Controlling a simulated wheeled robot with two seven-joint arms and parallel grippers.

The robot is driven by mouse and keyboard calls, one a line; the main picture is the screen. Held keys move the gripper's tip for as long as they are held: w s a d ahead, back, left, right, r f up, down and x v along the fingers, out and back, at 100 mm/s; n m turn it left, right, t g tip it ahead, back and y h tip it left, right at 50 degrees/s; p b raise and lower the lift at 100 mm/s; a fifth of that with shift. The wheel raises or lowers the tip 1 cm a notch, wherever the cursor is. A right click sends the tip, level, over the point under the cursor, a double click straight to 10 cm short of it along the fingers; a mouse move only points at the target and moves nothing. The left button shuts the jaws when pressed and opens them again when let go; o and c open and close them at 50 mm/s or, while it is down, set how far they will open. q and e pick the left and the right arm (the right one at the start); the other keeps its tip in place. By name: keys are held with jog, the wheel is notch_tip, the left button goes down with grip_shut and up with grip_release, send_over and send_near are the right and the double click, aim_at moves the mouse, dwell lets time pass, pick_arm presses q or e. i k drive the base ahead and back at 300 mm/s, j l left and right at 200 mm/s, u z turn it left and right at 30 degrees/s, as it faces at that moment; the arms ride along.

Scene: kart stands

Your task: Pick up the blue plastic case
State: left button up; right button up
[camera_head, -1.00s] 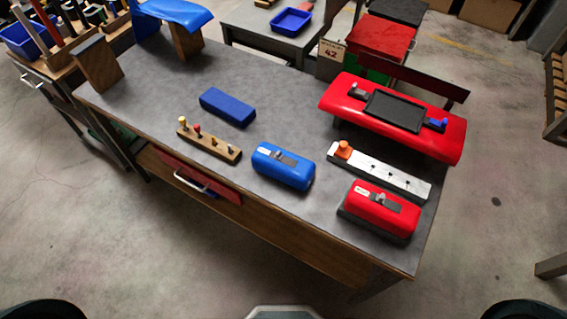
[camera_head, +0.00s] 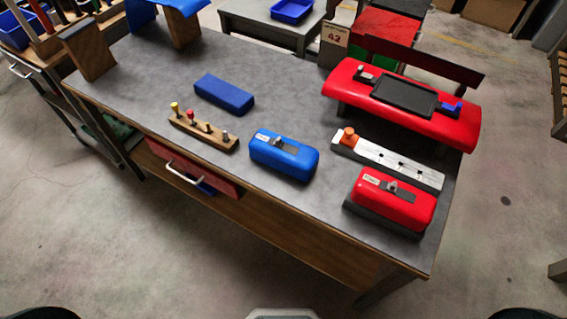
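A blue case (camera_head: 270,158) with rounded edges and a grey latch plate on top lies near the front edge of the grey workbench (camera_head: 290,110). It is closed and clear on all sides. A plain, darker blue block (camera_head: 224,94) lies behind it and to the left, apart from it. Neither of my grippers shows in this view, and nothing is holding the case.
Right of the case are a red case (camera_head: 375,201) on a dark base and a white strip (camera_head: 410,166) with an orange knob. A red padded piece (camera_head: 460,125) stands behind them. Left is a wooden peg rack (camera_head: 205,133). A drawer handle (camera_head: 184,176) sticks out at the front.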

aim_at(296, 159)
jog(key=j, duration=0.6)
jog(key=i+j, duration=0.15)
jog(key=j, duration=1.05)
jog(key=z, duration=1.55)
jog(key=j, duration=0.1)
